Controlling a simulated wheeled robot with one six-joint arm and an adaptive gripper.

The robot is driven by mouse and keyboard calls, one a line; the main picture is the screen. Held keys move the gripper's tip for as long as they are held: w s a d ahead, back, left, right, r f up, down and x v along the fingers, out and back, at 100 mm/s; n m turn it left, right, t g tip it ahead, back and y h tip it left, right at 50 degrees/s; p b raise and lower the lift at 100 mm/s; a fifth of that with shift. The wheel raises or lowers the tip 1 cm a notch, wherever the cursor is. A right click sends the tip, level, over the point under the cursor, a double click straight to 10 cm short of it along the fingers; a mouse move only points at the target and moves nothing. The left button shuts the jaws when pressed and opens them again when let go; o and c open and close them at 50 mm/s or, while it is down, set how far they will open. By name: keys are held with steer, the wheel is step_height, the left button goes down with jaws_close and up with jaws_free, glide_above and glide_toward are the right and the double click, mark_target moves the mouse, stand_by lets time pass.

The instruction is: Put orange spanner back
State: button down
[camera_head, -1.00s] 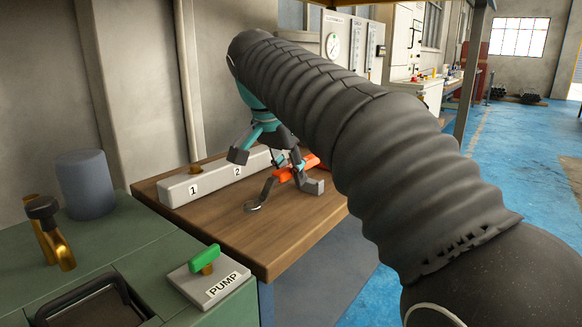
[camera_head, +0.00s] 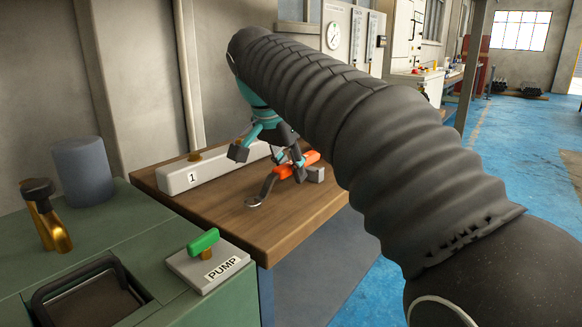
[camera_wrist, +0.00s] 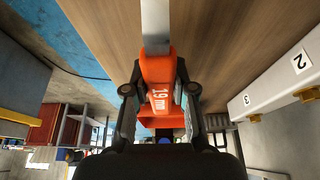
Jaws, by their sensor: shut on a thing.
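The orange spanner (camera_head: 284,171) has an orange handle and a grey metal end with a ring at its lower left. In the head view it is at my gripper (camera_head: 272,163), over the wooden bench top. In the wrist view the orange handle (camera_wrist: 158,88), marked 19 m with the rest hidden, lies between the two black fingers of my gripper (camera_wrist: 160,95). My gripper is shut on the spanner's handle. The grey shank points up and out of the wrist view. Whether the spanner touches the bench top I cannot tell.
The wooden bench (camera_head: 235,235) carries a long pale block (camera_head: 190,177) with numbered positions along its back. A green cabinet (camera_head: 130,235) with a PUMP switch (camera_head: 208,262) stands at front left. A grey cylinder (camera_head: 84,178) and a brass fitting (camera_head: 46,215) stand on it.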

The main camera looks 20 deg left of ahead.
steer(key=shift+f+b, duration=0.45)
steer(key=shift+f, duration=0.4)
steer(key=shift+c, duration=1.9)
jaws_free()
steer(key=shift+r, duration=0.1)
steer(key=shift+p+v, duration=2.45)
steer(key=shift+v, duration=0.5)
